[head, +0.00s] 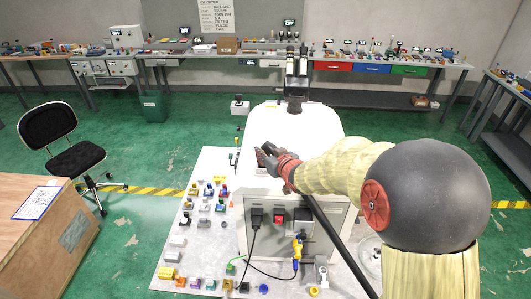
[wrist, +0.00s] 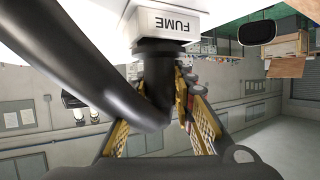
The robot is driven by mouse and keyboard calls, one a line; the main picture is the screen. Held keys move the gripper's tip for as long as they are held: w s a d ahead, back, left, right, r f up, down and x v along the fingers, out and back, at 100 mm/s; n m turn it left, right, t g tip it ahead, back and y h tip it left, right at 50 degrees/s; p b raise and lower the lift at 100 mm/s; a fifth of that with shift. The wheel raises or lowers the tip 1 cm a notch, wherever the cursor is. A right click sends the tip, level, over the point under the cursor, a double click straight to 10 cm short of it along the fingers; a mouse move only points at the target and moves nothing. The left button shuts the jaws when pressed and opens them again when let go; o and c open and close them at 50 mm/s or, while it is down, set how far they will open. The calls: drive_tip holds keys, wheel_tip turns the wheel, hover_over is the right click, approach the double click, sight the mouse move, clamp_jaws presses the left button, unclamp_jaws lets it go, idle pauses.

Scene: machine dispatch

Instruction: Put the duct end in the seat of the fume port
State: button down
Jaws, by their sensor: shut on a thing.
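The fume port is a white box marked FUME (wrist: 172,22), upside down at the top of the wrist view. The black duct end (wrist: 158,58) lies right against its face, and its rim is hidden, so I cannot tell how deep it sits. My gripper (wrist: 160,95) is shut around the duct end, with yellow patterned fingers on both sides. In the head view my gripper (head: 268,158) is at the left front of the white machine top, where the port is mostly hidden. The black duct (head: 335,240) hangs from it toward the lower right.
The white machine (head: 290,125) has a dark device (head: 296,80) at its far end. Small coloured parts cover the pale floor mat (head: 167,220). A black chair (head: 75,150) and wooden crate (head: 55,235) stand left. Cables hang down the machine's front. Green floor is open beyond.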

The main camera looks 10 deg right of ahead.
drive_tip(key=shift+r, duration=0.1)
drive_tip(key=shift+f, duration=0.2)
drive_tip(key=c, duration=1.5)
unclamp_jaws()
drive_tip(key=shift+c, duration=0.2)
drive_tip(key=shift+o, duration=0.2)
drive_tip(key=shift+r, duration=0.1)
